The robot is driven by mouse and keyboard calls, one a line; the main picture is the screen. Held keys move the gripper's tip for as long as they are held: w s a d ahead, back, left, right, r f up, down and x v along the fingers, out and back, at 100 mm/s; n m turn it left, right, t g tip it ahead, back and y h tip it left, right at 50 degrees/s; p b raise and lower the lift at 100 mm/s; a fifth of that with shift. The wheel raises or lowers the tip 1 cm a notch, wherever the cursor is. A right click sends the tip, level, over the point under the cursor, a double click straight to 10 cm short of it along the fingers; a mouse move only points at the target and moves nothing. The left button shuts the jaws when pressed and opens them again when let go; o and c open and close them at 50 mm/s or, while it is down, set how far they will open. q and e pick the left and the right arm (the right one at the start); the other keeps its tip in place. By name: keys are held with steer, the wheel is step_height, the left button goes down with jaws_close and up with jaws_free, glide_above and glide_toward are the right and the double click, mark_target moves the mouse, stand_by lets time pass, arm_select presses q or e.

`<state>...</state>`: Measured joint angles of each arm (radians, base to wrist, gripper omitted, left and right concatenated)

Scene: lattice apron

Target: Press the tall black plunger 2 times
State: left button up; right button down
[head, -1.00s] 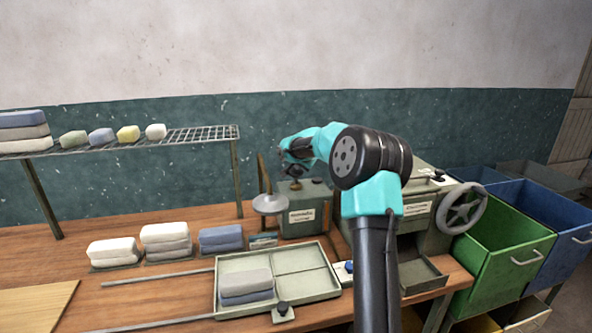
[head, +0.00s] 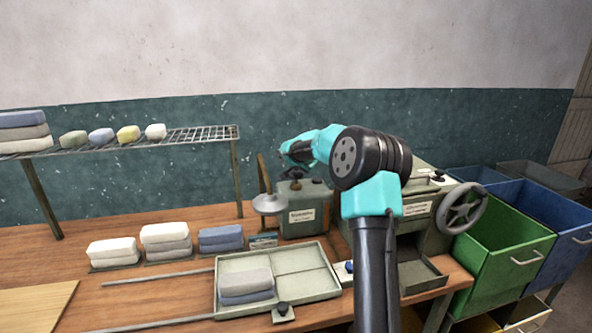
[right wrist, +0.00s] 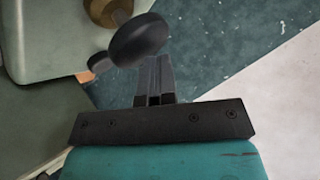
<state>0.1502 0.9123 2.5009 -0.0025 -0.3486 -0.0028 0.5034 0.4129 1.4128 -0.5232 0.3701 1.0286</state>
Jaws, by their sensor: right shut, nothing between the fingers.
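The tall black plunger (right wrist: 140,40) shows in the right wrist view as a round black knob on a stem with a brass collar (right wrist: 103,10). In the head view the plunger (head: 293,174) is small and dark, on top of a grey-green labelled box (head: 303,216). My right gripper (head: 284,149) is just above it there, shut and empty. In the right wrist view its closed fingers (right wrist: 154,70) are close to the knob; I cannot tell if they touch. A smaller dark knob (right wrist: 97,62) is beside the plunger. My left gripper is not in view.
A round metal pan (head: 269,204) stands left of the box. A machine with a handwheel (head: 462,209) stands to its right. A divided tray (head: 300,258) and cloth stacks (head: 165,242) lie in front and left. A wire shelf (head: 190,136) is at the back left.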

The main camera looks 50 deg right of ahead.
mark_target(297, 173)
steer(key=shift+f, duration=0.65)
stand_by(0.4)
stand_by(0.4)
steer(key=shift+r, duration=2.15)
steer(key=shift+r, duration=0.1)
steer(key=shift+r, duration=2.45)
step_height(297, 173, up, 4)
steer(key=shift+f, duration=0.1)
steer(key=shift+f, duration=0.1)
